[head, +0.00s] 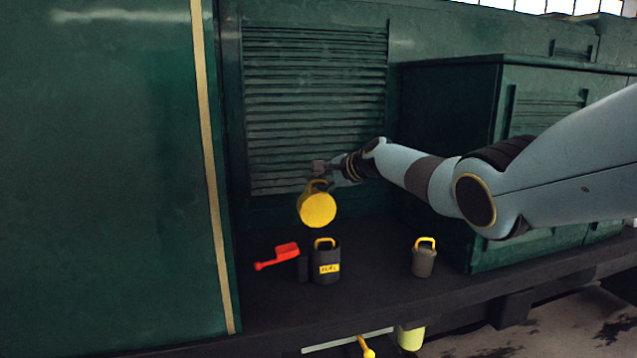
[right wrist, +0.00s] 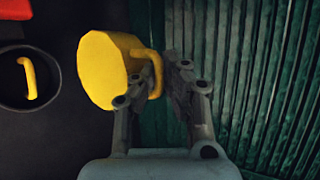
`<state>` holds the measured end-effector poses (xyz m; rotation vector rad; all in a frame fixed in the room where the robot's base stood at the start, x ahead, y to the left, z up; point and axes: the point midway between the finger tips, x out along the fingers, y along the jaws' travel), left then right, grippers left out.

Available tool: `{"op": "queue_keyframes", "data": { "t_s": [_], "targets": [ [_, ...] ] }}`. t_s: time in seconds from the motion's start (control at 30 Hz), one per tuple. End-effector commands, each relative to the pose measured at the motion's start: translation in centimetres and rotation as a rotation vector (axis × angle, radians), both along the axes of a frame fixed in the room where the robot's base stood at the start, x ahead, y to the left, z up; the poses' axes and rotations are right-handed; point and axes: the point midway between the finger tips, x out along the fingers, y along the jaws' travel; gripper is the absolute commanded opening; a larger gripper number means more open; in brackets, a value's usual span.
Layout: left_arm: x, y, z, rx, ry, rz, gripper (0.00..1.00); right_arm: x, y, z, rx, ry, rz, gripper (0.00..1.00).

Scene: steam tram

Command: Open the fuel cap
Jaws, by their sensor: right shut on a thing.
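A yellow round cap (head: 318,209) with a loop handle hangs tilted in the air, above the dark fuel container (head: 326,270) and apart from it. My right gripper (head: 319,170) is shut on the cap's handle. In the right wrist view the cap (right wrist: 108,70) hangs from its handle between the fingers of my right gripper (right wrist: 155,75). The container has a yellow label, which looks like FUEL. The right wrist view shows its round dark rim (right wrist: 52,98) with a yellow handle (right wrist: 32,80) inside it. My left gripper is not in view.
A red scoop-like tool (head: 277,257) lies left of the container. A grey can (head: 424,259) with a yellow handle stands to the right on the dark ledge (head: 375,290). A louvred green panel (head: 315,100) rises behind, and a green box (head: 450,150) stands at right.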

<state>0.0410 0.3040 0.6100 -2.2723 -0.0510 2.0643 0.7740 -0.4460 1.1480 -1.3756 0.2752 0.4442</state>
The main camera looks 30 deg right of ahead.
Motion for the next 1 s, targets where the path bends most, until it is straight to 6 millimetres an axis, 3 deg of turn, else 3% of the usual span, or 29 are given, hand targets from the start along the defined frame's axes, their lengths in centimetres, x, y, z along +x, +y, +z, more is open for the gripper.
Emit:
{"op": "queue_keyframes", "data": {
  "t_s": [0.03, 0.2, 0.23, 0.4, 0.83, 1.0],
  "targets": [
    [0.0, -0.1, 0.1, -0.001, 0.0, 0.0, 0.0, 0.4, -0.2, 1.2, -0.003, -0.021, -0.003, 0.0],
    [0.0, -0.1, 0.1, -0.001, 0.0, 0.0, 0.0, 0.4, -0.2, 1.3, -0.003, -0.022, -0.004, 0.0],
    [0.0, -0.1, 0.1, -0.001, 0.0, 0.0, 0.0, 0.4, -0.2, 1.3, -0.003, -0.022, -0.003, 0.1],
    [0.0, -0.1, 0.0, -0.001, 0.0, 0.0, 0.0, 0.4, -0.1, 1.1, -0.002, -0.019, -0.003, 0.32],
    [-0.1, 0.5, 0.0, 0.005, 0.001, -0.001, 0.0, 0.1, -0.1, 0.6, -0.002, -0.01, 0.0, 0.33],
    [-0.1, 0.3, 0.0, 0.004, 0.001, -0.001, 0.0, -0.9, -0.4, 0.8, -0.004, -0.009, 0.0, 0.33]
  ]
}}
